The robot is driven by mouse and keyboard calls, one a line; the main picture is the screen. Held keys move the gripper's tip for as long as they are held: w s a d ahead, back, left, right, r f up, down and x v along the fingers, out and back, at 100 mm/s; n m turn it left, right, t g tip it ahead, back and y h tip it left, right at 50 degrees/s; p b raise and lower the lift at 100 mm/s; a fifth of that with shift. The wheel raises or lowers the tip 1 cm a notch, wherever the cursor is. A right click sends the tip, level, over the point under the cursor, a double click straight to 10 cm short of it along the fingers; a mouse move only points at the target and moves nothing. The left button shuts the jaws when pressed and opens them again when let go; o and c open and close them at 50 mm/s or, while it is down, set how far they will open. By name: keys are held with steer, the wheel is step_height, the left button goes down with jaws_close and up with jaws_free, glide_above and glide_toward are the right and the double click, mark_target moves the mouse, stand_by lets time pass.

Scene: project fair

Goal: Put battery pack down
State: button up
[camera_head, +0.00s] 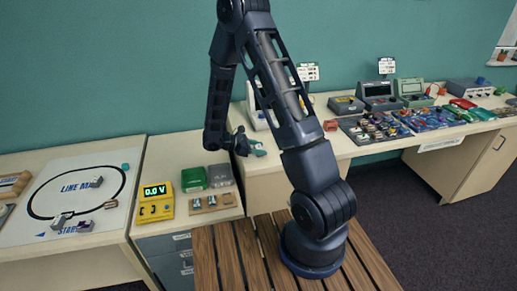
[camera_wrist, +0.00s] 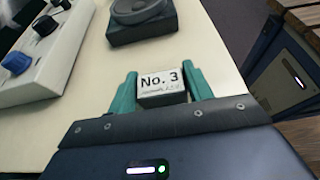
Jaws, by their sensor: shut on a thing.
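My gripper (camera_wrist: 163,90) has teal fingers, shut on a small grey block with a white label reading "No. 3", which I take as the battery pack (camera_wrist: 162,85). The label faces the wrist camera and the fingers press on its left and right sides. A pale tabletop (camera_wrist: 105,83) shows beneath and beyond it; I cannot tell whether the pack touches it.
In the wrist view a dark box with a round top (camera_wrist: 140,15) stands just beyond the pack, and a light box with knobs (camera_wrist: 45,50) is at left. In the head view, a yellow meter (camera_head: 155,202) and green box (camera_head: 193,179) occupy the lower cabinet left of my gripper.

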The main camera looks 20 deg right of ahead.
steer(key=o, duration=1)
steer(key=v, duration=1.1)
steer(key=s+d+r+m+g+y, duration=0.1)
steer(key=s+d+r+m+y, duration=0.3)
steer(key=r, duration=0.4)
steer(key=s+d+r+m+g+y, duration=0.1)
steer(key=s+d+r+m+y, duration=0.15)
steer(key=d+r+m, duration=0.4)
steer(key=s+d+r+m+t+y, duration=0.1)
steer(key=s+r+m+t+y, duration=0.1)
steer(key=s+r, duration=0.2)
steer(key=s+d+r+m+t+y, duration=0.2)
steer(key=s+r+m, duration=0.1)
steer(key=s, duration=0.3)
steer(key=s+d+r+m+t+y, duration=0.1)
steer(key=s+r+m+t+y, duration=0.1)
steer(key=s+r, duration=0.3)
steer(key=shift+s+d+r+m+t+y, duration=0.25)
steer(key=shift+s+d+r+t+y, duration=0.05)
steer(key=shift+y, duration=0.15)
